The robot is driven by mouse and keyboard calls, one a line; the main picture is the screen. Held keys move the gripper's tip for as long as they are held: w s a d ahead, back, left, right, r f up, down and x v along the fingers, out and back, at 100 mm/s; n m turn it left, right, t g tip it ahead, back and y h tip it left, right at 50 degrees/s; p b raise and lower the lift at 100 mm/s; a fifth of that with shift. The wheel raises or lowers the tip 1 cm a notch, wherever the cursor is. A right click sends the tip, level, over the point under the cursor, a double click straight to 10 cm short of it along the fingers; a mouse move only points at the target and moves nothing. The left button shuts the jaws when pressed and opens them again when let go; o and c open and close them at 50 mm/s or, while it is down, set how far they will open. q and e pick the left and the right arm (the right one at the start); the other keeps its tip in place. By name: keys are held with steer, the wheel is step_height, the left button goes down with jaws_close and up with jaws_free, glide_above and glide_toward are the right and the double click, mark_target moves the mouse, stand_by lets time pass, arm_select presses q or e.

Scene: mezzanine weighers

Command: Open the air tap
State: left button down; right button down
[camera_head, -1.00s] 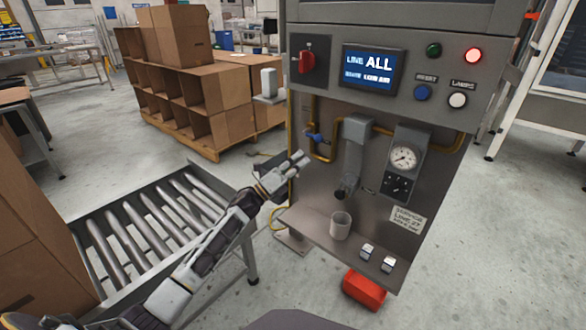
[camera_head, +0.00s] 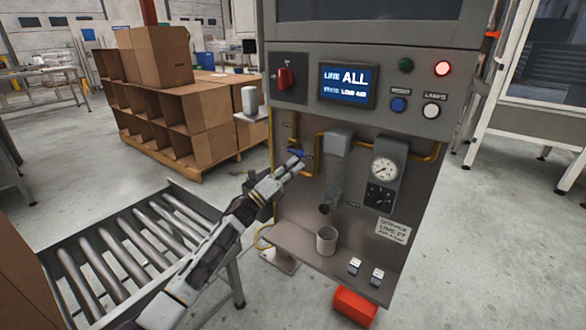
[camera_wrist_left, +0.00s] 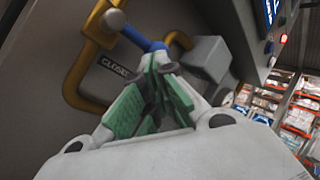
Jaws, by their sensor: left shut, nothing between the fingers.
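The air tap is a blue lever (camera_head: 296,153) on a yellow pipe (camera_head: 318,152) on the machine's front panel. In the left wrist view the blue lever (camera_wrist_left: 140,38) runs from the pipe fitting toward the fingertips, beside a label (camera_wrist_left: 115,68) that seems to read CLOSED. My left gripper (camera_head: 296,164) is just below the lever in the head view. In the left wrist view my left gripper (camera_wrist_left: 160,68) has its fingertips together at the lever's free end, with nothing held. I cannot tell whether they touch it. My right gripper is not in view.
A red rotary switch (camera_head: 286,78) and a screen (camera_head: 346,84) sit above the tap. A grey vertical fitting (camera_head: 336,143) and a gauge (camera_head: 383,169) are to its right. A cup (camera_head: 326,240) stands on the shelf below. A roller conveyor (camera_head: 125,245) is at left.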

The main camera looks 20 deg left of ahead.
arm_select(q)
steer(key=shift+r+n+t, duration=0.25)
steer(key=shift+n+t, duration=0.25)
steer(key=shift+n, duration=0.2)
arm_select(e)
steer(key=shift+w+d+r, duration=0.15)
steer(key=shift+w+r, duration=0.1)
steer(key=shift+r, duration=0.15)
arm_select(q)
steer(key=shift+d+r+n+y+p, duration=0.1)
steer(key=shift+r+n+y+p, duration=0.05)
steer(key=shift+n+y+p, duration=0.25)
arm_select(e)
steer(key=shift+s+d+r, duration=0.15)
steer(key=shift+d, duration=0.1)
